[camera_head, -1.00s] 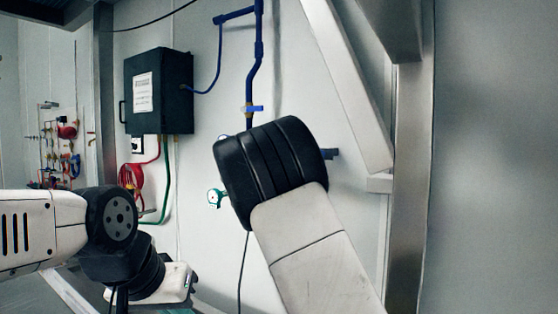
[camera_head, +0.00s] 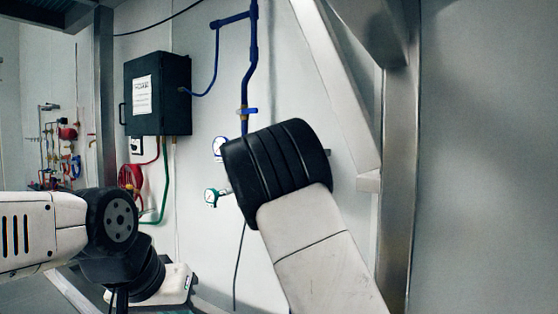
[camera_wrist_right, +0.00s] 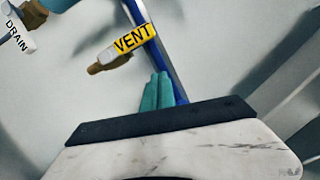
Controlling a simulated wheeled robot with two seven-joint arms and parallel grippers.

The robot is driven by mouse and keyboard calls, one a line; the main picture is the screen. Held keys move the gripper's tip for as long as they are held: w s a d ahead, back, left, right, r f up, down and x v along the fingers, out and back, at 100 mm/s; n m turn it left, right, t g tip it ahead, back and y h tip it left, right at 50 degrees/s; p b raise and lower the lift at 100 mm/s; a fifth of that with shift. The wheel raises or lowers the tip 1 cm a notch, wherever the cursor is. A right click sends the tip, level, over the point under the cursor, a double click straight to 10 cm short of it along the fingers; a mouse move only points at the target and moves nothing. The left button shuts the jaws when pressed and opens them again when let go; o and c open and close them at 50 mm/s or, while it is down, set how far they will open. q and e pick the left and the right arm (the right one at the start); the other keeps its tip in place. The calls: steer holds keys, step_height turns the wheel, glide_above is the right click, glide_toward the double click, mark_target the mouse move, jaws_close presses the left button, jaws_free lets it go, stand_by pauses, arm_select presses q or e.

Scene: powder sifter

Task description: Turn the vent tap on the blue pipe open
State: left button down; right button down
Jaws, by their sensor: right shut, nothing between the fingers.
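The blue pipe (camera_head: 253,62) runs down the wall, with a small blue-handled brass valve (camera_head: 247,111) on it just above my right wrist. In the right wrist view, a yellow VENT label (camera_wrist_right: 133,39) sits beside the blue pipe (camera_wrist_right: 166,68), with a brass tap part (camera_wrist_right: 103,64) at its left. My right gripper (camera_wrist_right: 158,78) has its teal fingers together and empty, just below the label in the picture. I cannot tell if they touch the tap. In the head view my right wrist hides these fingers. My left gripper (camera_head: 188,281) is low at the left, its fingers mostly hidden.
A black box (camera_head: 158,92) hangs on the wall left of the pipe. A blue-rimmed gauge (camera_head: 219,148) and a green gauge (camera_head: 211,197) sit left of my right wrist. A DRAIN label (camera_wrist_right: 18,36) is at upper left. A metal post (camera_head: 399,190) stands right.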

steer(key=v, duration=0.9)
steer(key=s+d+f+m+g, duration=0.2)
steer(key=d+f+m, duration=0.2)
steer(key=d+m, duration=0.15)
steer(key=s+d+f+m+g, duration=0.25)
steer(key=d+f+m, duration=0.2)
steer(key=d, duration=0.25)
steer(key=s+d+f+m+g+y, duration=0.1)
steer(key=s+d+f+m+g, duration=0.2)
steer(key=s+d+f+m, duration=0.25)
steer(key=s+d+f+m+g+y, duration=0.1)
steer(key=s+d+f+m+g, duration=0.1)
steer(key=s+f+m, duration=0.5)
steer(key=s+a+m+g+y, duration=0.1)
steer(key=s+a+m+y, duration=0.2)
steer(key=s+m, duration=0.8)
steer(key=s+a+m+y, duration=0.3)
steer(key=s+a+m, duration=0.1)
steer(key=s+m, duration=0.7)
steer(key=shift+a+m+g+y, duration=0.3)
steer(key=shift+a+m+g, duration=0.05)
steer(key=shift+m, duration=0.7)
